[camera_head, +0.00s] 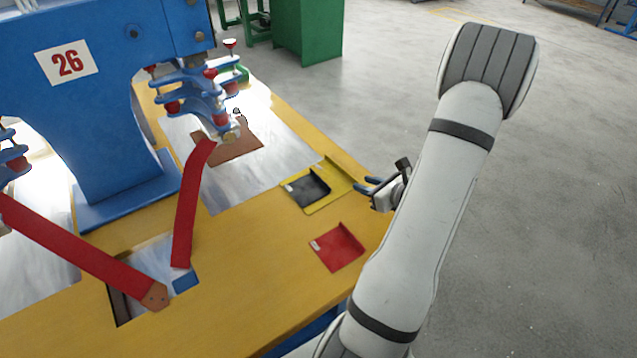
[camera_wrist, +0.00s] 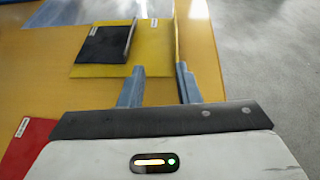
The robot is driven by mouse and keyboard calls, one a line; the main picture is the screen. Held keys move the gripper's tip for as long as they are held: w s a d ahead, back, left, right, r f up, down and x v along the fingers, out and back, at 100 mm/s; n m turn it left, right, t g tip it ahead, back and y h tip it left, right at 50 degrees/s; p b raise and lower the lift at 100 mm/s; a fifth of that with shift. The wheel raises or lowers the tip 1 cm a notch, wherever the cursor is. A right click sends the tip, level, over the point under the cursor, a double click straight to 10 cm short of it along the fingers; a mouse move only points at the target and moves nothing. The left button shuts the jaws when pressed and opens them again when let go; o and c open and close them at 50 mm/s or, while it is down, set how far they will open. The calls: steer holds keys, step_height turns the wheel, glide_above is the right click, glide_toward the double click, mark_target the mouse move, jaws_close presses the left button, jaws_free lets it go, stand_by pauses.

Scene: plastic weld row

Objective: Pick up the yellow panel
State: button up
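The yellow panel (camera_head: 336,190) lies near the right edge of the yellow table, with a raised flange along its right side. A smaller black panel (camera_head: 308,187) with its own raised edge lies on top of it. In the wrist view the yellow panel (camera_wrist: 154,48) is just ahead of my gripper (camera_wrist: 160,68). My gripper is open and empty, its two blue-grey fingers apart. The right finger is close to the near end of the yellow flange; I cannot tell whether they touch. In the head view my gripper (camera_head: 368,187) is at the table edge beside the panel.
A red panel (camera_head: 337,247) lies on the table nearer than the yellow one. A blue machine (camera_head: 100,90) marked 26, with red arms and blue clamps (camera_head: 200,95), stands on the left. Open grey floor (camera_head: 560,200) lies to the right of the table.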

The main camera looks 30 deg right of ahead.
mark_target(353, 178)
steer(key=shift+s+d+f+m+h, duration=0.2)
steer(key=shift+d+f+m+h, duration=0.25)
steer(key=shift+d, duration=0.2)
steer(key=shift+w+d+f, duration=0.1)
steer(key=shift+w+f, duration=0.15)
steer(key=x, duration=0.7)
steer(key=shift+w+d+r, duration=0.1)
steer(key=shift+d, duration=0.15)
steer(key=shift+c, duration=0.3)
jaws_close()
